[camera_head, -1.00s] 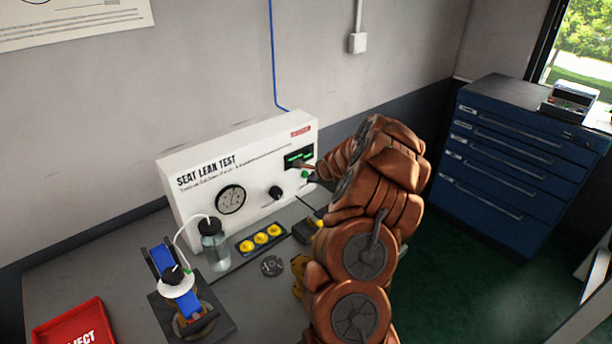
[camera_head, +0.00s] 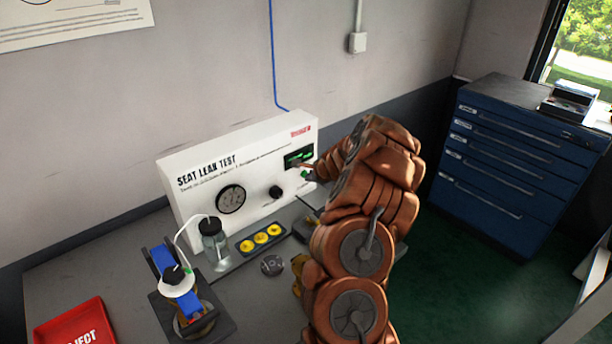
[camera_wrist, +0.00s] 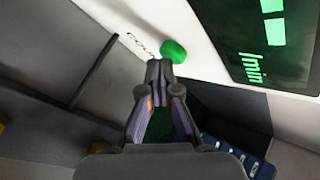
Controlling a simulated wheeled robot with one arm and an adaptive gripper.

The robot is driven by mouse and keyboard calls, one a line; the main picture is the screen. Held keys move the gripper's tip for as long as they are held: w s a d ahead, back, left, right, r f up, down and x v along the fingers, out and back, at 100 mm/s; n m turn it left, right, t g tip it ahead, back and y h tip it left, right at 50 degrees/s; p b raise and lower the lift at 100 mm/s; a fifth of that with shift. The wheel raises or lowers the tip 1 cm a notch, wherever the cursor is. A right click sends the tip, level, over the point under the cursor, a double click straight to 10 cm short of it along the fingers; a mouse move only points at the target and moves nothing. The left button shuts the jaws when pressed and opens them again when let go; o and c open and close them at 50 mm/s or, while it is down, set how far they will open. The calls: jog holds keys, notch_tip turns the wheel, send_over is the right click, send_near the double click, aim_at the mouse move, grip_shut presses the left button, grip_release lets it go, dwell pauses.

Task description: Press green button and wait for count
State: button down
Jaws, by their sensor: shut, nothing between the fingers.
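The white seat leak test panel (camera_head: 262,200) stands at the back of the bench, with a round gauge, a black knob and a green-lit display (camera_head: 297,158). The green button (camera_head: 305,174) is below the display; in the wrist view the green button (camera_wrist: 173,51) sits beside the lettering on the panel. My gripper (camera_wrist: 160,68) is shut and empty, its fingertips right at the button's lower edge in that view. I cannot tell whether they touch or press it. The display also shows in the wrist view (camera_wrist: 262,45), only partly, with green bars and "/min". The full reading is cut off.
A clear bottle (camera_head: 214,245) with a white tube, a blue valve assembly (camera_head: 175,283), a yellow-button strip (camera_head: 261,239) and a red reject tray (camera_head: 76,324) are on the bench. A blue drawer cabinet (camera_head: 515,165) stands at right.

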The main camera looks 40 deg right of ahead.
jog(key=shift+w, duration=0.2)
jog(key=shift+s, duration=0.15)
dwell(0.5)
jog(key=shift+s, duration=0.7)
jog(key=shift+s, duration=0.15)
jog(key=s, duration=0.4)
jog(key=shift+s, duration=0.35)
dwell(0.3)
